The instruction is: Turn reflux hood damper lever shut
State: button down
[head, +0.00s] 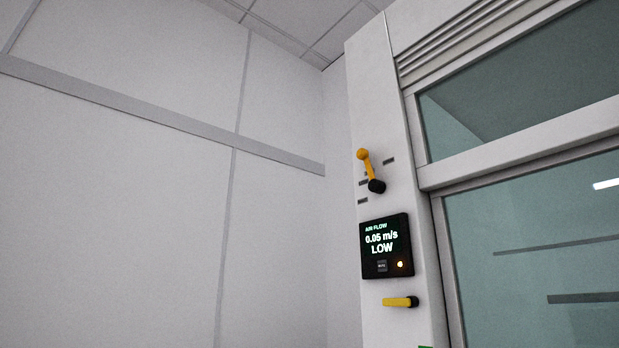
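A yellow lever (367,167) with a round yellow knob and a black pivot hub is mounted on the white side post of the fume hood, in the head view. It points up and slightly left from its hub, with small dark marks around it. A second, shorter yellow lever (397,302) with a black hub at its right end lies about level lower on the same post. No label shows which one is the damper lever. My gripper is not in view, and nothing touches either lever.
A black air flow display (387,246) between the levers reads 0.05 m/s LOW, with an orange light lit. The hood's glass sash (540,240) with its pale frame is on the right. A blank white wall (110,200) fills the left.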

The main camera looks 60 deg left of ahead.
aim_at(378, 187)
jog(key=u, duration=1.35)
jog(key=j, duration=0.65)
jog(key=i+j+u, duration=0.1)
jog(key=j, duration=0.55)
